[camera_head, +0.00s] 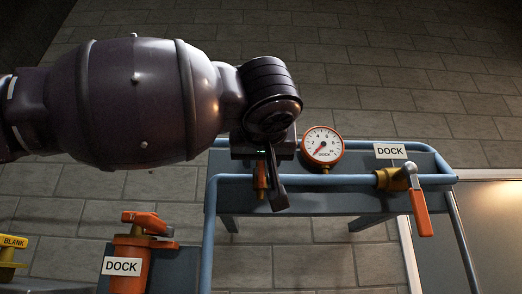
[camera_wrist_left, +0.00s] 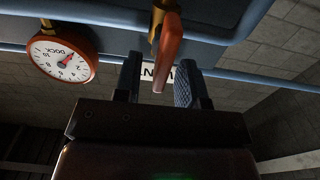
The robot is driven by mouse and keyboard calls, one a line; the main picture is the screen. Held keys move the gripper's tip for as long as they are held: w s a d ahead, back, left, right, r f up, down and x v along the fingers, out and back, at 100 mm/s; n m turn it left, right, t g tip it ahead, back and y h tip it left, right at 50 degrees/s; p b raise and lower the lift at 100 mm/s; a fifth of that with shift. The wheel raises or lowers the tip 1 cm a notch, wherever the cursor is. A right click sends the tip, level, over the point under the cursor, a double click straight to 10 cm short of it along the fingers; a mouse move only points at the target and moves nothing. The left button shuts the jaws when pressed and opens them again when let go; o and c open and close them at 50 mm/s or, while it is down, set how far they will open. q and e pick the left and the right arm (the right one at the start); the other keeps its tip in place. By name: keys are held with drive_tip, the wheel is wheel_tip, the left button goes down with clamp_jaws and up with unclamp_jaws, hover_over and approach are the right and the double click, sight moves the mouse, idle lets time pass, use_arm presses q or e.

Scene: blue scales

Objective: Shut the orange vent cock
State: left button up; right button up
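The orange vent cock lever (camera_wrist_left: 168,50) hangs from a brass body (camera_wrist_left: 160,14) in the left wrist view. In the head view, a small orange part (camera_head: 261,180) shows beside my left gripper (camera_head: 270,190), which hides most of the cock. In the left wrist view, my left gripper (camera_wrist_left: 158,82) has its two dark fingers apart. The lever's end reaches into the space between them, with no clear contact. A partly hidden white label (camera_wrist_left: 158,72), upside down, shows behind the lever. My right gripper is not in view.
An orange-rimmed gauge (camera_head: 323,145) stands close right of my left gripper. A brass cock with an orange lever (camera_head: 418,205), by a DOCK label (camera_head: 390,151), is farther right on the blue rail (camera_head: 340,179). An orange DOCK cylinder (camera_head: 128,258) and yellow BLANK item (camera_head: 10,250) stand lower left.

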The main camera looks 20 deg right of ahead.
use_arm(q)
drive_tip(key=shift+w, duration=0.35)
drive_tip(key=shift+c, duration=0.4)
clamp_jaws()
drive_tip(key=shift+d+f, duration=0.1)
